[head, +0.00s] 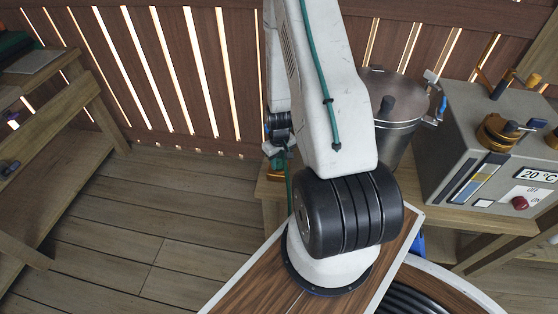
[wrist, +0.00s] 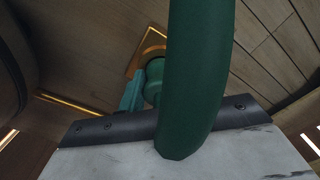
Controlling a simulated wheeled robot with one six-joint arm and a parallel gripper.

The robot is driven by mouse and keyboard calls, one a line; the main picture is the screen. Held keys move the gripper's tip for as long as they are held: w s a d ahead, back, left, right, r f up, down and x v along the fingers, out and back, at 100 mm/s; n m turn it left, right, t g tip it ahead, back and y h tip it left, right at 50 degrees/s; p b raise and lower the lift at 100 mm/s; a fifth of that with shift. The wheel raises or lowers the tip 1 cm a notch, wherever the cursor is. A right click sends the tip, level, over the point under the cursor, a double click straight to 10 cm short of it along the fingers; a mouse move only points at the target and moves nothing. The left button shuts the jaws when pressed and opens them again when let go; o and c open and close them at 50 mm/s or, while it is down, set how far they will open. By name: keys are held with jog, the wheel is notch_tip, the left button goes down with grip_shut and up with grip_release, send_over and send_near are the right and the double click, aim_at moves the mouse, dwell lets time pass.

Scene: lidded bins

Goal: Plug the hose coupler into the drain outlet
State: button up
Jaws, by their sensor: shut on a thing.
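In the wrist view, a thick green hose (wrist: 195,80) runs down across the middle, close to the camera. Behind it, a green hose coupler (wrist: 154,72) shows in part. My gripper (wrist: 142,88) is shut on it; the hose hides much of the grip. A brass-coloured fitting with a square plate, seemingly the drain outlet (wrist: 150,45), lies just beyond the coupler. The coupler overlaps it in the picture; I cannot tell whether they touch. In the head view, my arm hides the gripper's tips, and a thin stretch of green hose (head: 289,190) hangs beside the arm.
A lidded metal pot (head: 398,115) stands right of my arm on a wooden bench. A grey control box (head: 475,150) with a 20 °C display is beside it. A wooden bench (head: 60,170) stands at left. Plank floor (head: 150,215) between is clear. A slatted wall closes the back.

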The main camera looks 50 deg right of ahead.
jog(key=shift+s+a+f, duration=0.1)
jog(key=shift+s+f, duration=0.05)
jog(key=shift+f, duration=0.6)
dwell(0.5)
jog(key=shift+r, duration=0.15)
dwell(0.4)
jog(key=shift+w+d+r, duration=0.2)
jog(key=shift+w+r, duration=0.05)
jog(key=shift+r, duration=0.4)
jog(key=shift+s+a, duration=0.1)
dwell(0.6)
jog(key=shift+f, duration=0.4)
dwell(0.9)
